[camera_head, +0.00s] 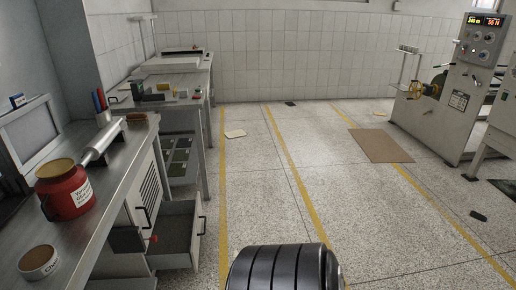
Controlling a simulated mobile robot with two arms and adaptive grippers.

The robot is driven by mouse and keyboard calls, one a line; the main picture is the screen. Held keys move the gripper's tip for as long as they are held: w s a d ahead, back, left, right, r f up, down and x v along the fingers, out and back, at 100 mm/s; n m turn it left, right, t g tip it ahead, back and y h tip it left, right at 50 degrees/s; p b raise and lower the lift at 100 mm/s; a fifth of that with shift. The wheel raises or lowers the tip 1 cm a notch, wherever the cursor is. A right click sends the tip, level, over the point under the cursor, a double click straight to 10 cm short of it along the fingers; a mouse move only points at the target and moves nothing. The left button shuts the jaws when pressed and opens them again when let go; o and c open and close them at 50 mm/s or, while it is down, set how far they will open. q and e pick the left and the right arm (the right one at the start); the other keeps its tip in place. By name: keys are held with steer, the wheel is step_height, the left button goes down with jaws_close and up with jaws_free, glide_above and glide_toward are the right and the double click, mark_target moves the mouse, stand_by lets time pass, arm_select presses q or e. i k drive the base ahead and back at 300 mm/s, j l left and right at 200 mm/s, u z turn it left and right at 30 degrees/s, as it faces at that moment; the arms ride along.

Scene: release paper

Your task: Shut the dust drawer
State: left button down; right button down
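The dust drawer (178,232) stands pulled out of the metal cabinet (144,192) under the left bench. It juts to the right over the floor, and its inside looks dark grey. Neither of my grippers is in view, and nothing is seen touching the drawer.
A red pot (66,188), a round tin (39,262) and a metal roller (101,143) sit on the left bench (110,185). A yellow-lined floor (255,190) lies clear right of the drawer. A brown mat (381,145) and a machine (448,105) are farther right.

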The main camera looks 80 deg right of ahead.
mark_target(176, 227)
steer(key=z, duration=1.95)
steer(key=u, duration=0.25)
steer(key=i+l+u, duration=0.25)
steer(key=u, duration=0.15)
steer(key=i+l+u, duration=0.45)
steer(key=k+j, duration=0.1)
